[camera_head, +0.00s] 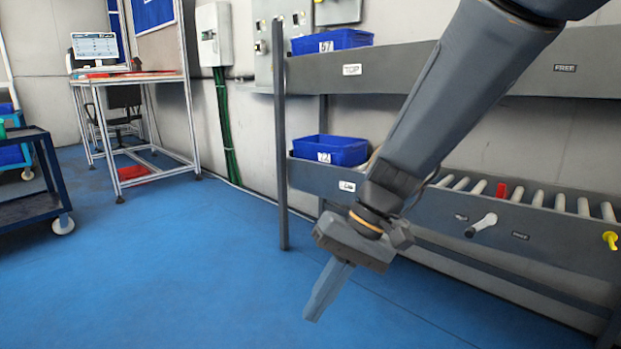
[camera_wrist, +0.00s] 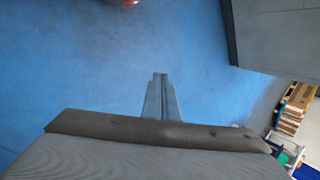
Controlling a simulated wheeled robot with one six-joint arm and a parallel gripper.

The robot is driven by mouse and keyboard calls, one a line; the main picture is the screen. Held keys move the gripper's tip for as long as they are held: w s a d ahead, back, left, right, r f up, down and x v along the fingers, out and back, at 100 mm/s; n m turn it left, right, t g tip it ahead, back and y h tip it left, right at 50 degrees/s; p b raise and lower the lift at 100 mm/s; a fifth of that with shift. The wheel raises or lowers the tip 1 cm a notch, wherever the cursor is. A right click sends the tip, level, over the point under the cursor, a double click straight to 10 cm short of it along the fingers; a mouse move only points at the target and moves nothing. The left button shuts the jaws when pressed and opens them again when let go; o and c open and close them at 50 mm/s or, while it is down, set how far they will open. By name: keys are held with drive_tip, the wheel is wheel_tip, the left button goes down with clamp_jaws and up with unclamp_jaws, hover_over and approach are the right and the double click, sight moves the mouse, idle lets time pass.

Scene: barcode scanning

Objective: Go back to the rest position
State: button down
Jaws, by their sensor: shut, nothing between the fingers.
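My gripper (camera_head: 314,312) hangs from my arm in the middle of the head view, pointing down and slightly left. Its fingers are together and hold nothing. The fingers (camera_wrist: 160,80) also show shut and empty in the wrist view, over the bare blue floor (camera_wrist: 90,60). The gripper is in front of the roller rack and apart from it.
A grey rack (camera_head: 420,75) with rollers stands behind my arm, with a blue bin (camera_head: 340,150) on its lower level and another blue bin (camera_head: 335,40) above. A desk (camera_head: 125,78) and a dark cart (camera_head: 22,207) stand at left. The floor between is clear.

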drive_tip(key=s+a+r+n+t+h+p, duration=0.1)
drive_tip(key=s+r+n+h, duration=0.1)
drive_tip(key=s, duration=0.5)
drive_tip(key=s+a+r+n+t+h+p, duration=0.1)
drive_tip(key=s+a+r+n+t+h, duration=0.15)
drive_tip(key=s, duration=0.55)
drive_tip(key=d+r+m+p, duration=0.2)
drive_tip(key=d+r+p, duration=0.5)
drive_tip(key=p, duration=0.5)
drive_tip(key=d+r+m+h+p, duration=0.1)
drive_tip(key=d+r+m+p, duration=0.1)
drive_tip(key=d+r+p, duration=0.5)
drive_tip(key=d+r+m+p, duration=0.2)
drive_tip(key=d+r+p, duration=0.5)
drive_tip(key=r+p, duration=0.7)
drive_tip(key=p, duration=0.4)
drive_tip(key=shift+d+r+g+p, duration=0.2)
drive_tip(key=shift+d+g+p, duration=0.1)
drive_tip(key=shift+g+p, duration=0.1)
